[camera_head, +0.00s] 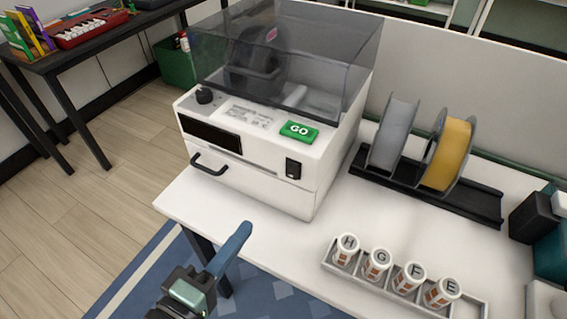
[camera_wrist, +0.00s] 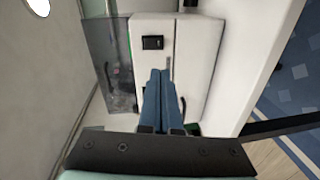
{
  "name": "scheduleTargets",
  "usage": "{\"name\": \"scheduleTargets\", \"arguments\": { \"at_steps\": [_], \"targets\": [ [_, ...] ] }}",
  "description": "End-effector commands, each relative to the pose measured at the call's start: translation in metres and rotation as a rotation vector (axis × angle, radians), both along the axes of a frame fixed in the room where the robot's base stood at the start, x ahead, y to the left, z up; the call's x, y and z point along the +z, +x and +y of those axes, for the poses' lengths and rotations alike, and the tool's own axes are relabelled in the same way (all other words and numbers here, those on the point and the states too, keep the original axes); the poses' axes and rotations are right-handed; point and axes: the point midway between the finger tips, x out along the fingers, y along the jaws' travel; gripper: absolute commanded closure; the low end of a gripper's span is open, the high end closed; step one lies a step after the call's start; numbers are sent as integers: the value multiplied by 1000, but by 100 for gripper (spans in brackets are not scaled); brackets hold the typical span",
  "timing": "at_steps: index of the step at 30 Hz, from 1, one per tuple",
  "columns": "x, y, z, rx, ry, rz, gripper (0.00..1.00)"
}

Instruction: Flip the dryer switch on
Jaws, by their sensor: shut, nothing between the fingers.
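The dryer (camera_head: 262,150) is a white box with a clear smoky lid, standing on the white table. Its black rocker switch (camera_head: 293,168) is on the front face at the right. In the wrist view the switch (camera_wrist: 152,42) shows beyond the fingertips, a little to their left. My gripper (camera_head: 240,230) is in front of the dryer and lower than the switch, apart from it. In the wrist view its blue fingers (camera_wrist: 160,72) are together with nothing between them. I cannot tell which way the switch is set.
A green GO button (camera_head: 299,131), a black knob (camera_head: 204,95) and a black handle (camera_head: 208,165) are on the dryer. A rack holds grey (camera_head: 392,135) and yellow (camera_head: 447,153) spools at the right. A tray (camera_head: 372,285) of several lettered jars stands at the front.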

Motion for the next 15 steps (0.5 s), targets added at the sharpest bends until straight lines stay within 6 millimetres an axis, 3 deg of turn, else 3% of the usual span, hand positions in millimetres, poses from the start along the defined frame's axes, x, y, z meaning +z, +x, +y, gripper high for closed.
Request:
{"name": "scheduleTargets", "arguments": {
  "at_steps": [5, 15],
  "targets": [
    [1, -15, 1, -13, -87, 36, 100],
    [0, -16, 0, -15, -94, 37, 100]
  ]
}}
